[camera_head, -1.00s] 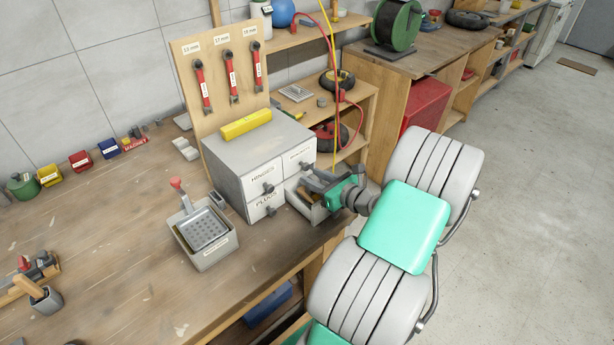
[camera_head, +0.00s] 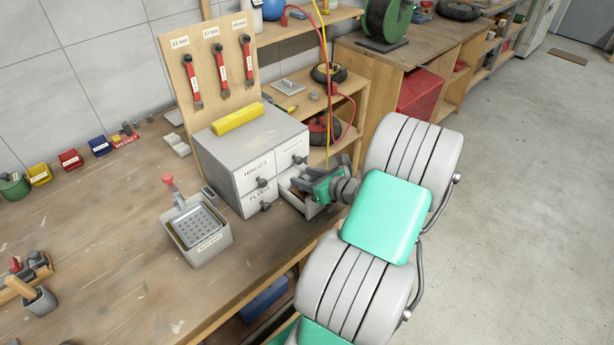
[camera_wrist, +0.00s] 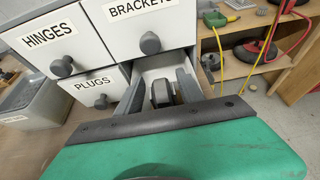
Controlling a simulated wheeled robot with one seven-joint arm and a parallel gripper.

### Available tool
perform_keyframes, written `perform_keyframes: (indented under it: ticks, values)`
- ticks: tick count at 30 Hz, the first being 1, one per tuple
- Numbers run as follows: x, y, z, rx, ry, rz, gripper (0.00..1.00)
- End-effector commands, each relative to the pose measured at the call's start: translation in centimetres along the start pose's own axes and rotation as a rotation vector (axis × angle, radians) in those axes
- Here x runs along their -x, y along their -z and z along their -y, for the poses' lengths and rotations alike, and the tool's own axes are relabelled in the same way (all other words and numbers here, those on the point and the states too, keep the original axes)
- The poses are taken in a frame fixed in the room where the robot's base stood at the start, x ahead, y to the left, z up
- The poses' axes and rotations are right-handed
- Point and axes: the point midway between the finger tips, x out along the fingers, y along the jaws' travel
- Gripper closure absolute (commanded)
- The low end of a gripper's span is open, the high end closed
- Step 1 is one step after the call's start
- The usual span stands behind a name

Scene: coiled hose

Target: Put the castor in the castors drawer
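The castor (camera_wrist: 163,93), a small dark wheel, shows in the wrist view inside an open drawer. This drawer (camera_wrist: 152,72) is the lower right one, under the BRACKETS drawer (camera_wrist: 150,18); its front label is hidden. My gripper (camera_wrist: 161,92) reaches into it with one grey finger on each side of the castor. A gap shows between the left finger and the castor, so the fingers look open. In the head view my gripper (camera_head: 318,181) is over the open drawer (camera_head: 296,197), and the castor cannot be made out there.
The grey cabinet (camera_head: 232,148) also has shut HINGES and PLUGS drawers, with a yellow object (camera_head: 236,117) on top. A grey bin (camera_head: 197,237) stands on the workbench (camera_head: 110,250) at left. Shelves (camera_head: 300,112) with hanging red and yellow cables are behind my gripper.

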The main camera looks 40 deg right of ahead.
Motion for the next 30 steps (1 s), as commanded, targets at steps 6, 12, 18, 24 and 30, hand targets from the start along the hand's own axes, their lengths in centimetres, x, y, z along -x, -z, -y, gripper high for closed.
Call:
perform_keyframes:
  ticks: [6,12,18,24,30]
  values:
    - [0.0,0.0,0.1,0.0,0.001,0.0,0.44]
    - [0.2,-0.3,0.1,0.0,0.002,0.0,0.44]
    - [3.9,-0.1,0.3,-0.003,0.008,0.0,0.44]
    - [9.1,-0.1,0.2,-0.002,0.009,0.0,0.44]
    - [11.9,-0.1,0.1,-0.001,0.004,0.0,0.44]
